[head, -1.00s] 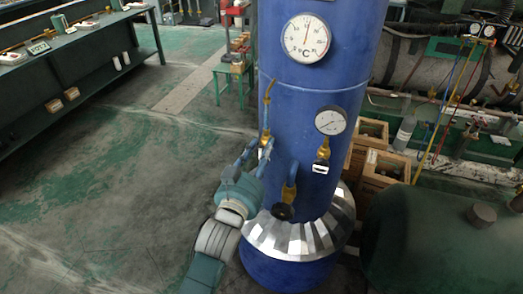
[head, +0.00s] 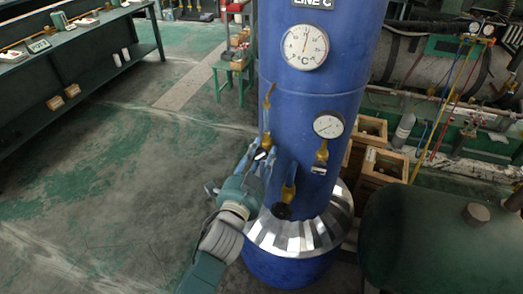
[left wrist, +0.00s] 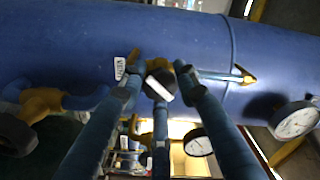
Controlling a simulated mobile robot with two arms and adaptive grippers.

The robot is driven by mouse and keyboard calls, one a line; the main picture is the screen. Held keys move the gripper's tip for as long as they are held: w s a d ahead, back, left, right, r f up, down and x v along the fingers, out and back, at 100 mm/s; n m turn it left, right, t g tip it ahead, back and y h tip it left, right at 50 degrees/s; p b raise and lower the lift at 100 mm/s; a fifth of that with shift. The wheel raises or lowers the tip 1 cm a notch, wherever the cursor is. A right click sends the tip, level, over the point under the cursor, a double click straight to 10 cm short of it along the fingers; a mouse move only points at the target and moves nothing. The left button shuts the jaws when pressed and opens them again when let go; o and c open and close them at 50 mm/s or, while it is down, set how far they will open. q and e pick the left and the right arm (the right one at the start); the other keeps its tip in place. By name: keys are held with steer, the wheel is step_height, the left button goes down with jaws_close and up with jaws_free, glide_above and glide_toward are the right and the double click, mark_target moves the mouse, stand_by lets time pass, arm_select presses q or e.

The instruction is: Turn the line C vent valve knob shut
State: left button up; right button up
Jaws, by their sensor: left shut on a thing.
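The line C tank (head: 310,100) is a tall blue cylinder with a LINE C sign near the top of the head view. The vent valve knob (head: 260,155) is black with a white bar, on brass fittings on the tank's left side. In the left wrist view the knob (left wrist: 160,84) sits beside a small white label (left wrist: 119,68) that seems to read VENT. My left gripper (head: 262,162) has its blue fingers around the knob; in the left wrist view the gripper (left wrist: 159,88) has fingertips on both sides of it. The white bar is slanted there. My right gripper is out of view.
A second valve with a black knob (head: 282,211) stands lower on the tank, right of my left gripper. A dial gauge (head: 328,125) is to the right. A large thermometer dial (head: 305,47) is above. The floor (head: 110,190) to the left is clear.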

arm_select(q)
steer(key=m, duration=0.2)
steer(key=m+p, duration=0.1)
steer(key=m, duration=0.2)
steer(key=shift+r+m, duration=0.2)
steer(key=shift+m, duration=0.1)
steer(key=shift+f+m+p, duration=0.1)
steer(key=shift+m+p, duration=0.35)
steer(key=shift+m, duration=1.65)
steer(key=o, duration=1.2)
steer(key=shift+d+f, duration=0.1)
steer(key=shift+d, duration=0.05)
steer(key=shift+c, duration=0.2)
steer(key=shift+s, duration=0.2)
steer(key=v, duration=1.1)
steer(key=shift+s, duration=0.3)
